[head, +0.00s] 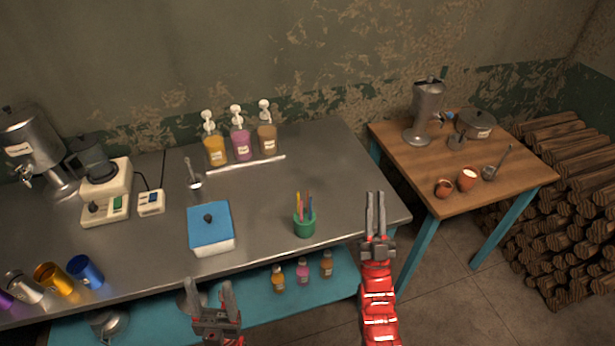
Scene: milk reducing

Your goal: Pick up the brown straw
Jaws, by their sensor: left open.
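Several coloured straws (304,206) stand upright in a green cup (304,226) on the right part of the metal table. They look orange, red and bluish; I cannot tell for sure which one is brown. My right gripper (376,196) is to the right of the cup, by the table's right edge, fingers pointing away from me. A narrow gap shows between its fingers, with nothing in it. My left gripper (209,286) is open and empty at the table's front edge, left of and nearer than the cup.
A white box with a blue lid (210,225) stands left of the cup. Three pump bottles (240,145) stand at the back. Coloured metal cups (55,280) are at the front left. A wooden table (450,170) with a dispenser (427,110) is at right.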

